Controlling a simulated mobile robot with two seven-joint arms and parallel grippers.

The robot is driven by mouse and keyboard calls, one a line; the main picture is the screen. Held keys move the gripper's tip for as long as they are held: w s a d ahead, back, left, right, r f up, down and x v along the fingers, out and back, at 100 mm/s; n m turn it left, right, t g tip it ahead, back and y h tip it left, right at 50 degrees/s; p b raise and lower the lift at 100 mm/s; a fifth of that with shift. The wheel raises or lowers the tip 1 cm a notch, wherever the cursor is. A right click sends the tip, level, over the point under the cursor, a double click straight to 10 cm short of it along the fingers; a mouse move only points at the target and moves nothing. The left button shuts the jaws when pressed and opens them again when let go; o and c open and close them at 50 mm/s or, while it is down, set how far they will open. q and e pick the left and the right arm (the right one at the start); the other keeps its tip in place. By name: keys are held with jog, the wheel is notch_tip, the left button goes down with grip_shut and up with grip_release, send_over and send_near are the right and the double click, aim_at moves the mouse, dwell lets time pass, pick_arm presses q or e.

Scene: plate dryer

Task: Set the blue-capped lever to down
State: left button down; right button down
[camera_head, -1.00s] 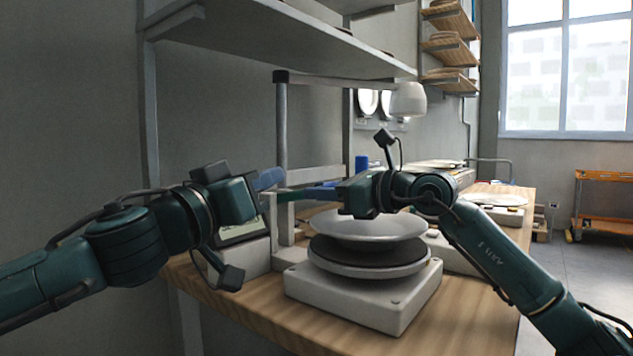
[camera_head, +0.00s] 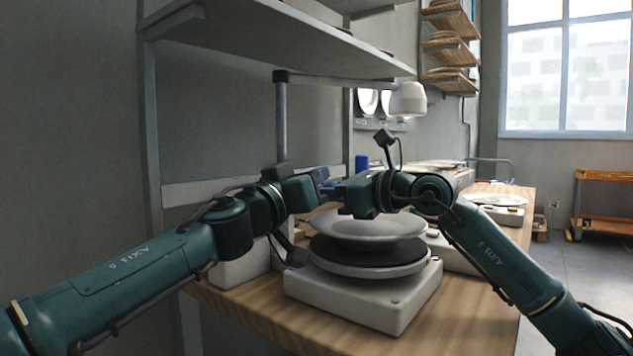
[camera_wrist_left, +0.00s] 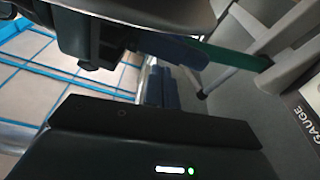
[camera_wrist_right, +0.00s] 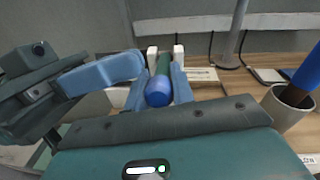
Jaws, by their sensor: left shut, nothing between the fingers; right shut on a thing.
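The blue-capped lever is a green rod with a round blue cap (camera_wrist_right: 158,92), seen in the right wrist view. My right gripper (camera_wrist_right: 166,68) is shut on it, with the rod between its two blue fingers. The green rod also shows in the left wrist view (camera_wrist_left: 232,56), running to a pale bracket. In the head view the lever is hidden behind my arms. My left gripper (camera_head: 318,181) is shut and empty, close beside the right gripper (camera_head: 338,188). Its fingers also show in the left wrist view (camera_wrist_left: 160,88), apart from the rod.
A white base (camera_head: 350,305) carries a dark disc and a pale plate (camera_head: 368,226) just in front of the grippers. A shelf (camera_head: 290,40) hangs above. A cup (camera_wrist_right: 287,110) holds a blue-handled thing. A panel marked GAUGE (camera_wrist_left: 312,110) is near the bracket.

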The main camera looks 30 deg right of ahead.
pick_arm(q)
jog(key=shift+d+f, duration=0.15)
jog(key=shift+f, duration=0.2)
pick_arm(e)
jog(key=shift+a+f, duration=0.15)
jog(key=shift+f, duration=0.1)
